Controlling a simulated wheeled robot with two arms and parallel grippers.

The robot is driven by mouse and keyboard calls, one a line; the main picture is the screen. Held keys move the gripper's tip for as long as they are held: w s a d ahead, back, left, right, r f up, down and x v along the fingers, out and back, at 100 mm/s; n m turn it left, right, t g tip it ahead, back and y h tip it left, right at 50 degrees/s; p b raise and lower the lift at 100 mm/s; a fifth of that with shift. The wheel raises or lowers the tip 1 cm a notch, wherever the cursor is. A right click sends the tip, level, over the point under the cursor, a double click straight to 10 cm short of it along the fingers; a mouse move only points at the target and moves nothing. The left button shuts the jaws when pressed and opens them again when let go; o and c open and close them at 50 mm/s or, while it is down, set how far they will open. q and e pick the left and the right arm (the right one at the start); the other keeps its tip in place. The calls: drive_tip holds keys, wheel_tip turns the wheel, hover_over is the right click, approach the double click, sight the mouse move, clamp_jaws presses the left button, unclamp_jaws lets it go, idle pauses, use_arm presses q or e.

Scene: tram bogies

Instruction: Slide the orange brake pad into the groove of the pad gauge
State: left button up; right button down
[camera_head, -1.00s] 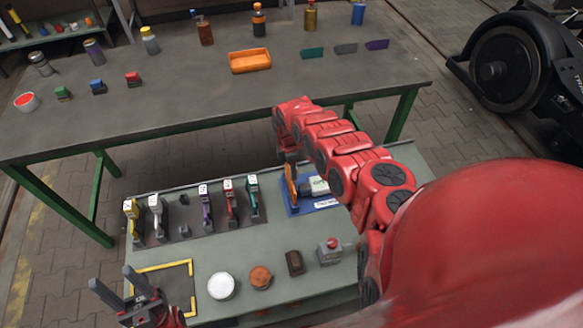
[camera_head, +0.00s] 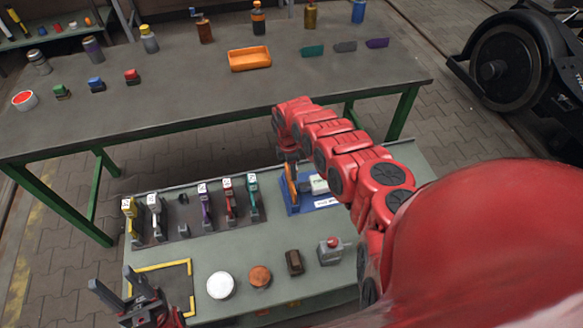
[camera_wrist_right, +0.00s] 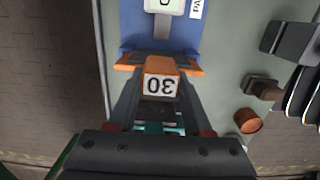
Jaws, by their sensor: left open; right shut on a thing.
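The orange brake pad (camera_wrist_right: 160,68), with a white label reading 30, is between the fingertips of my right gripper (camera_wrist_right: 157,88) in the right wrist view. My right gripper is shut on it. The blue pad gauge (camera_wrist_right: 188,42) lies just beyond the pad, which appears to overlap its near edge. In the head view the orange pad (camera_head: 290,188) stands at the left side of the pad gauge (camera_head: 324,204), below my right gripper (camera_head: 288,158). The groove is hidden, so I cannot tell how far the pad sits in it. My left gripper (camera_head: 126,284) is open and empty at the bench's lower left.
A dark rack (camera_head: 176,236) with several labelled coloured pads stands left of the gauge. A white round tin (camera_head: 221,285), a brown round tin (camera_head: 260,276), a dark brown block (camera_head: 294,262) and a grey box with a red button (camera_head: 331,250) lie in front.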

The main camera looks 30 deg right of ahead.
drive_tip(key=shift+f+b, duration=0.7)
drive_tip(key=shift+f, duration=0.1)
idle(0.8)
drive_tip(key=shift+c, duration=1.2)
unclamp_jaws()
drive_tip(key=shift+r, duration=0.1)
